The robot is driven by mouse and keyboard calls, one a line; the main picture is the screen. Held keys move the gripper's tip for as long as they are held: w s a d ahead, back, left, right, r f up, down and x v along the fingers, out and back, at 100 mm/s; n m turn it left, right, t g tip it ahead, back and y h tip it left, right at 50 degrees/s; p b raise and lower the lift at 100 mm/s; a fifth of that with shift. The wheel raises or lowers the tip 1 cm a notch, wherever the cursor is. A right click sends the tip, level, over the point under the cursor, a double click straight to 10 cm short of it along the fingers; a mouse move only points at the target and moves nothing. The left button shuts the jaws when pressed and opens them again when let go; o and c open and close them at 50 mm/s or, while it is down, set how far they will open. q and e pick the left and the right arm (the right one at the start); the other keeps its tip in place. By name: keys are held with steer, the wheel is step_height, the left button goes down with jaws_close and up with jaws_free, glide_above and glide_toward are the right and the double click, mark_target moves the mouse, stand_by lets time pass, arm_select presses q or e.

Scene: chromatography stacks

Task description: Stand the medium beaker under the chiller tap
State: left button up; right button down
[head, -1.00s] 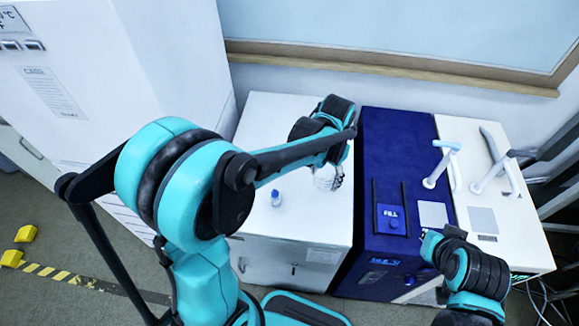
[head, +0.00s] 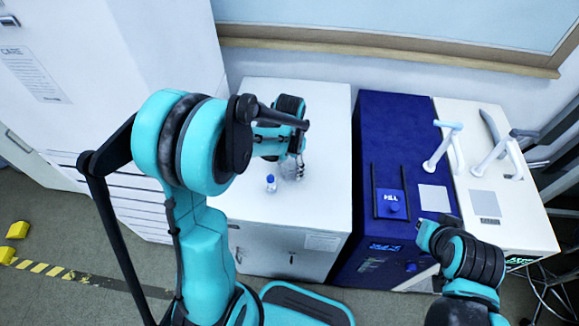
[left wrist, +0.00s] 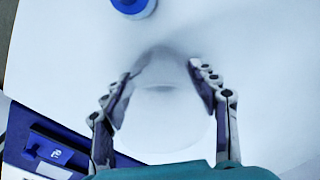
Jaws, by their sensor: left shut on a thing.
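The medium beaker is clear and hard to make out; it shows on or just over the white cabinet top in the head view (head: 289,171). In the left wrist view the beaker (left wrist: 165,118) stands between the two fingers, its round outline pale against the white. My left gripper (head: 298,163) is shut on the beaker. Two taps stand at the right: one with a light-blue top (head: 447,146) and a white one (head: 495,157). I cannot tell which is the chiller's. My right gripper (head: 427,236) is near the blue unit's front; its fingers are unclear.
A blue-capped bottle (head: 270,184) stands close beside the beaker on the white cabinet (head: 325,190). The blue unit (head: 385,130) carries a FILL panel (head: 391,202) between two dark upright bars. A pale square pad (head: 434,198) lies to its right. A wall is behind.

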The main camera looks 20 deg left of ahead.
arm_select(q)
steer(key=shift+f, duration=0.1)
steer(key=o, duration=1.2)
